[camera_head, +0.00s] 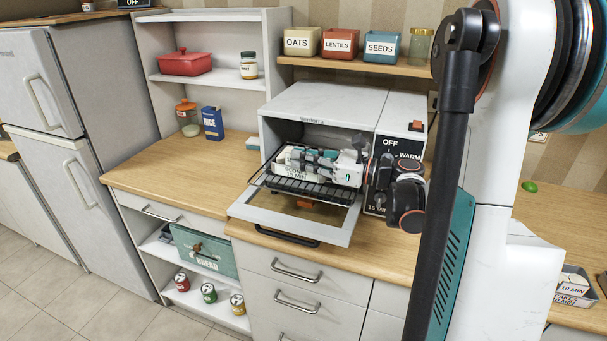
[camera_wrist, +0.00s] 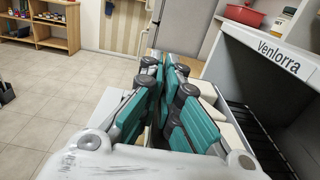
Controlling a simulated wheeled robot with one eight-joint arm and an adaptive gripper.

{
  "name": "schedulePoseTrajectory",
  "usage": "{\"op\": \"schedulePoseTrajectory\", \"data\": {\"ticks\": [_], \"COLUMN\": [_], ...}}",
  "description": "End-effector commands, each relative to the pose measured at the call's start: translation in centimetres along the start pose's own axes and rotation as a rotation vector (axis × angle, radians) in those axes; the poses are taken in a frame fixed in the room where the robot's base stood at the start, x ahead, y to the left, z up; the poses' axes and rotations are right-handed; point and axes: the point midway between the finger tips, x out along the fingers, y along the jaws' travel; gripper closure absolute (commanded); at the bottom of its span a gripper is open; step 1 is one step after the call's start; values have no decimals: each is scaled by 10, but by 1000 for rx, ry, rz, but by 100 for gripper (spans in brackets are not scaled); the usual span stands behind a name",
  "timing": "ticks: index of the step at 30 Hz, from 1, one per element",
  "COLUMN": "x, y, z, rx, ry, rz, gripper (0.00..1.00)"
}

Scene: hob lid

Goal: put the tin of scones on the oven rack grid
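The tin of scones (camera_head: 293,171), a pale tin with a lettered front, is at the mouth of the open toaster oven, over the pulled-out oven rack grid (camera_head: 325,193). Whether its base touches the grid is hard to tell. My gripper (camera_head: 312,158) reaches in from the right at the tin. In the wrist view its teal fingers (camera_wrist: 168,100) are close together, apparently pinching the tin's wall, with cream-coloured scones (camera_wrist: 208,92) beside them. The fingertips' contact is partly hidden by the fingers.
The oven door (camera_head: 340,225) hangs open below the rack. The oven body (camera_head: 325,103) is close above and behind. A control panel (camera_head: 395,150) is on its right. Clear worktop (camera_head: 180,165) lies to the left. Another lettered tin (camera_head: 572,288) stands far right.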

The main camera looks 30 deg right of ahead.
Motion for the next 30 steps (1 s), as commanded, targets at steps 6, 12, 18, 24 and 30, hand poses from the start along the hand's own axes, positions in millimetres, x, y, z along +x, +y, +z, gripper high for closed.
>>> {"op": "schedulePoseTrajectory", "data": {"ticks": [6,12,18,24,30], "x": [0,0,0,0,0], "y": [0,0,0,0,0], "z": [-33,-34,-38,-37,-37], "rx": [0,0,0,0,0], "ry": [0,0,0,0,0], "rz": [0,0,0,0,0], "gripper": [100,100,100,75,75]}}
